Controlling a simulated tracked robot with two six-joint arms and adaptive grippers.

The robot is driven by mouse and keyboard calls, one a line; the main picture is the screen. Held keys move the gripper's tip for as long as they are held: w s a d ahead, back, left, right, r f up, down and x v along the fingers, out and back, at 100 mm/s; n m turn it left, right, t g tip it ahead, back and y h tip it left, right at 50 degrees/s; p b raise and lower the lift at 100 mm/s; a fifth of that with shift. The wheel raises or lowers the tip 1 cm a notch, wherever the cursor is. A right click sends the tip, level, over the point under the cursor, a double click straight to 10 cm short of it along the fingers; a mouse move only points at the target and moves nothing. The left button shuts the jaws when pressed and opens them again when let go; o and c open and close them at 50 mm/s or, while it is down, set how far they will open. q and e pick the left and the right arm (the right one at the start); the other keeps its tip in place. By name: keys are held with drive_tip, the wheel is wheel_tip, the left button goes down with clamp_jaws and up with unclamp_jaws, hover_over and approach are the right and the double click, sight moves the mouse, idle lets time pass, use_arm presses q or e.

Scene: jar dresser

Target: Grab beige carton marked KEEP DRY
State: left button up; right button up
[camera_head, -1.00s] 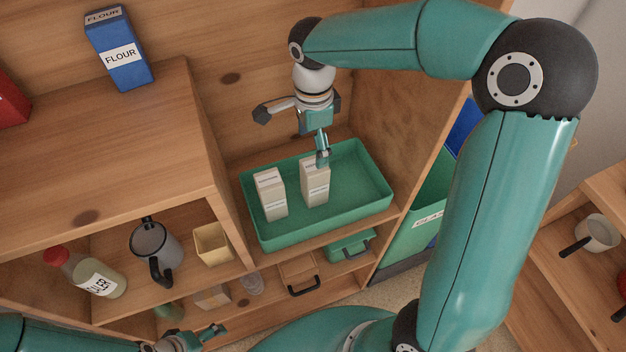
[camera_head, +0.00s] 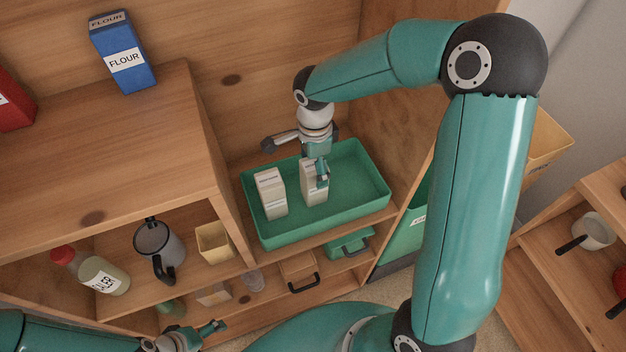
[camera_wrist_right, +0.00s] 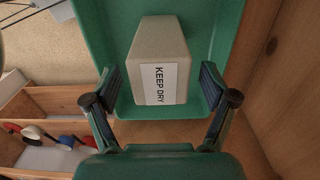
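The beige carton marked KEEP DRY (camera_wrist_right: 160,50) is in the right wrist view, its label facing my gripper. In the head view, two beige cartons stand in a green tray (camera_head: 375,205); my right gripper (camera_head: 321,180) is at the right-hand carton (camera_head: 311,191) and covers part of it. The left-hand carton (camera_head: 270,194) stands apart. In the wrist view my right gripper (camera_wrist_right: 160,84) is open, with a finger on each side of the carton and gaps between. My left gripper (camera_head: 214,329) is low in the head view; its opening is too small to judge.
A wooden wall (camera_head: 210,165) borders the tray on the left. A blue flour box (camera_head: 124,62) stands on the upper shelf. The tray's right part is free.

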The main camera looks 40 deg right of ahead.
clamp_jaws()
drive_tip(key=shift+r, duration=0.1)
idle(0.3)
